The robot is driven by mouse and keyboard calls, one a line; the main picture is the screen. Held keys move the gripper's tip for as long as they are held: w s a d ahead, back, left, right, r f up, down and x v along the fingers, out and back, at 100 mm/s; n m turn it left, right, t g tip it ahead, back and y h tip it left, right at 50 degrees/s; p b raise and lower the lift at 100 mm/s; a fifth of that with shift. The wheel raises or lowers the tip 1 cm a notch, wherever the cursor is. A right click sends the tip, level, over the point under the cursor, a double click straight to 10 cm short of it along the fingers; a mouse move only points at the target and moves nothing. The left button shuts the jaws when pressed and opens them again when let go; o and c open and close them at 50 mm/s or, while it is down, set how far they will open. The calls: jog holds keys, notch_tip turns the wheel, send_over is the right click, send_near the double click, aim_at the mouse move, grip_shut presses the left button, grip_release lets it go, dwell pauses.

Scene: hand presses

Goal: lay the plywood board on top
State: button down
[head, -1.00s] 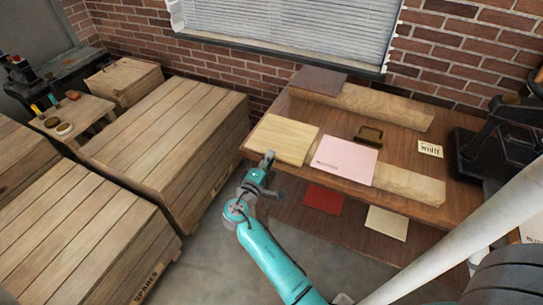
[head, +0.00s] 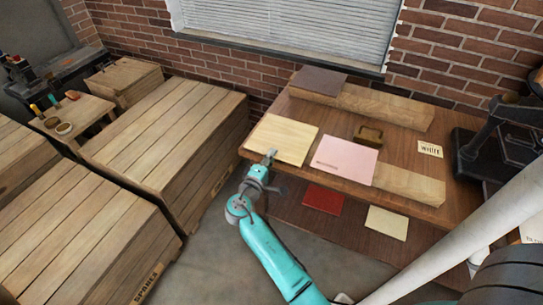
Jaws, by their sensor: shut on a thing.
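The plywood board (head: 285,137) is a pale, square sheet at the left end of the brown wooden table. My gripper (head: 270,156) is at its front edge, shut on that edge. The fingertips are small here, and the board's underside is hidden, so I cannot tell whether it rests on something. A pink sheet (head: 346,162) lies just right of the board, over a pale wooden beam (head: 410,183). A dark brown sheet (head: 319,81) lies on the left end of a second beam (head: 385,105) at the back.
A brass-coloured block (head: 369,134) stands behind the pink sheet. A small lettered card (head: 430,149) and a black press (head: 495,145) are at the right. A red sheet (head: 323,199) and a cream sheet (head: 387,223) lie lower, under the table's front edge. Wooden crates (head: 165,135) fill the left.

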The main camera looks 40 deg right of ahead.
notch_tip(320, 180, up, 3)
dwell(0.3)
jog(key=shift+a, duration=0.1)
jog(key=r+v, duration=0.3)
jog(key=v, duration=1.8)
jog(key=shift+s+a, duration=0.15)
jog(key=shift+a, duration=0.25)
dwell(0.7)
jog(key=shift+r, duration=0.1)
jog(key=w+a+f+n+t+y, duration=0.6)
jog(key=w+f+n+t+y, duration=0.2)
jog(key=w+n+t+y, duration=0.2)
jog(key=shift+w+n+t+y, duration=0.3)
jog(key=shift+w+t+y, duration=0.2)
jog(key=shift+w+y, duration=0.45)
